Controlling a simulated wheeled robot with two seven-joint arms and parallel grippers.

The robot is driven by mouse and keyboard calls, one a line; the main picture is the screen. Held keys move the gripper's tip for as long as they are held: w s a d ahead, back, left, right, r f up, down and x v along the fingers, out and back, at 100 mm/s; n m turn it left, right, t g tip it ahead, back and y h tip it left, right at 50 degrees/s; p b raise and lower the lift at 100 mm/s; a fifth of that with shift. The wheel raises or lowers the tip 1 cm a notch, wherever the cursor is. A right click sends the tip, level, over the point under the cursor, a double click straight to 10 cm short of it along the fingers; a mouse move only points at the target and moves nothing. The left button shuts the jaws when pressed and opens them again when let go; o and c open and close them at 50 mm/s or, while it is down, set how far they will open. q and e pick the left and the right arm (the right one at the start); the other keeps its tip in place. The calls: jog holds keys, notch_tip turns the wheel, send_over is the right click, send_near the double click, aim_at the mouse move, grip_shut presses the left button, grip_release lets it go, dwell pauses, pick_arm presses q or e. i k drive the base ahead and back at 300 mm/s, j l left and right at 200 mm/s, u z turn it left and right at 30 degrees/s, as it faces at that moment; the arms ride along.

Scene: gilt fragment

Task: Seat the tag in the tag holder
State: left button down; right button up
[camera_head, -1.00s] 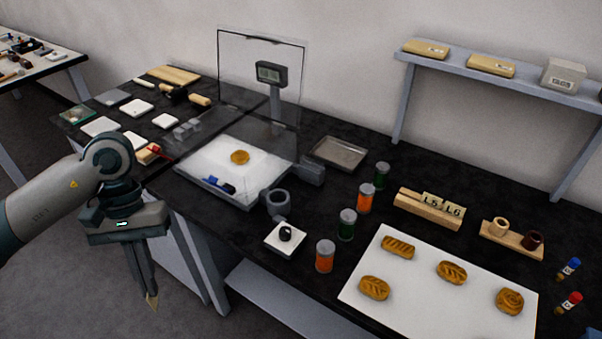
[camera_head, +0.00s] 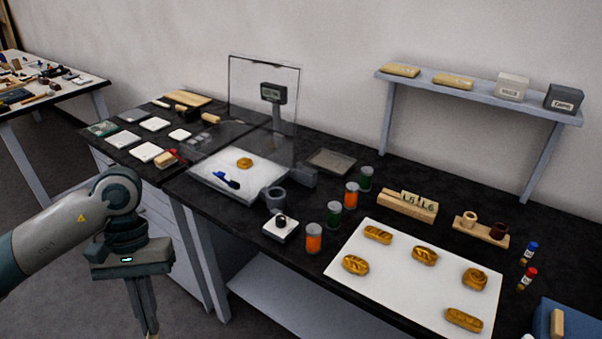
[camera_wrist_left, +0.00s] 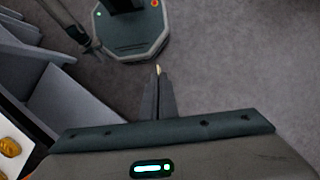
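My left gripper (camera_head: 150,330) hangs over the floor in front of the bench, its fingertips at the bottom edge of the head view. In the left wrist view its fingers (camera_wrist_left: 158,80) are close together on a small pale tag (camera_wrist_left: 158,69), seen almost edge-on, with only its tip showing. The wooden tag holder (camera_head: 393,204) stands on the black bench at the right, far from this gripper. Cream tags marked like L5 and L6 (camera_head: 411,198) stand upright in it, side by side.
A white board (camera_head: 395,262) with several bread-like pieces lies in front of the holder. Orange and green jars (camera_head: 314,238) stand left of it. A scale with a clear upright panel (camera_head: 255,110) is further left. A wall shelf (camera_head: 480,95) is behind.

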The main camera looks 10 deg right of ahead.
aim_at(307, 171)
jog(key=z, duration=1.45)
jog(key=j, duration=1.5)
jog(key=k, duration=0.05)
